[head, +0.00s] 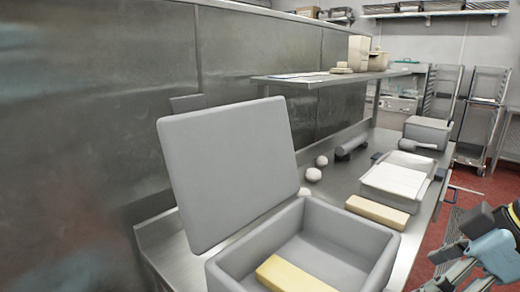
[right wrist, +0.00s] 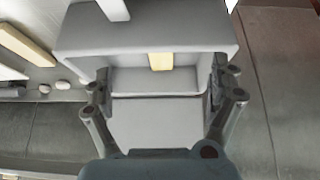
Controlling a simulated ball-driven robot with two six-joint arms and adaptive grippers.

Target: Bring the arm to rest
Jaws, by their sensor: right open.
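My right gripper (head: 442,268) is at the lower right of the head view, to the right of the grey box and apart from it. In the right wrist view my right gripper (right wrist: 160,80) has its two fingers spread wide, with nothing between them. The grey box (head: 372,262) stands open on the steel counter, and it shows beyond the fingers in the right wrist view (right wrist: 75,35). A yellow block (head: 290,275) lies inside it. Its grey lid (head: 228,170) is tilted up on the left side. My left gripper is not in view.
Behind the box on the steel counter (head: 338,185) are a second yellow block (head: 377,212), a tray with white contents (head: 396,180), small white round items (head: 313,174) and a grey container (head: 428,131). A steel wall rises at left. Red floor (head: 468,181) is open at right.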

